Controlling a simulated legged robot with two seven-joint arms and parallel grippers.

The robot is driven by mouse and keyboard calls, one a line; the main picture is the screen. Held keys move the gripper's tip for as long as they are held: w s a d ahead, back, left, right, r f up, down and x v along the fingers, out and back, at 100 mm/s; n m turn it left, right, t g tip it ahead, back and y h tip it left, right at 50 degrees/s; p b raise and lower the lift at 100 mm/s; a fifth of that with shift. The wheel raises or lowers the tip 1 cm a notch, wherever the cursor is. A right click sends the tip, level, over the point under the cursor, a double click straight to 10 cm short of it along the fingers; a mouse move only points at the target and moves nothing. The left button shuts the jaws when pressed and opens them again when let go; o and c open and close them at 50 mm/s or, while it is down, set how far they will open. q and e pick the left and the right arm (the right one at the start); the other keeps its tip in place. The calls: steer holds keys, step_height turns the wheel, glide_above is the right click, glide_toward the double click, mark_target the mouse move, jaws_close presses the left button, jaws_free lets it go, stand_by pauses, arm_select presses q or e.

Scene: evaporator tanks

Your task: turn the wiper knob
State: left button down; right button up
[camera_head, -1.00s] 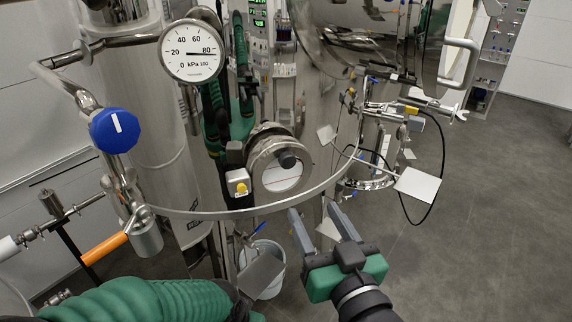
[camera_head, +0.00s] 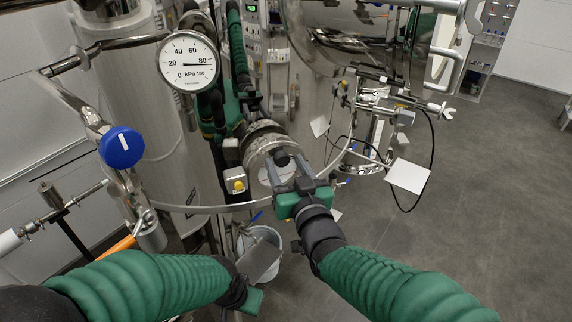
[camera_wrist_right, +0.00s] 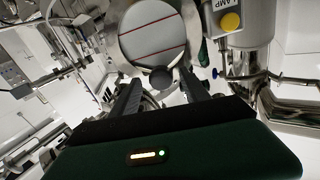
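The wiper knob is a small black knob (camera_head: 282,157) on the rim of the round sight glass, in the middle of the head view. In the right wrist view the knob (camera_wrist_right: 161,79) shows ahead, between the two finger ends. My right gripper (camera_head: 287,167) is open, its fingers pointing at the sight glass, one on either side of the knob. I cannot tell whether either finger touches it. The sight glass (camera_wrist_right: 152,32) has red lines across its pale face. My left gripper (camera_head: 256,275) is low in the head view; its finger opening is unclear.
A yellow-button lamp box (camera_head: 235,182) sits left of the sight glass. A curved metal rail (camera_head: 195,209) runs below it. A pressure gauge (camera_head: 188,61) and a blue knob (camera_head: 121,147) are at left. A white bucket (camera_head: 270,236) stands below.

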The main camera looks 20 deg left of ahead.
steer(key=shift+w+f, duration=0.1)
steer(key=shift+w, duration=0.15)
steer(key=c, duration=0.5)
steer(key=shift+s+a, duration=0.2)
steer(key=shift+a, duration=0.15)
jaws_close()
steer(key=shift+w+d, duration=0.1)
steer(key=shift+d, duration=0.05)
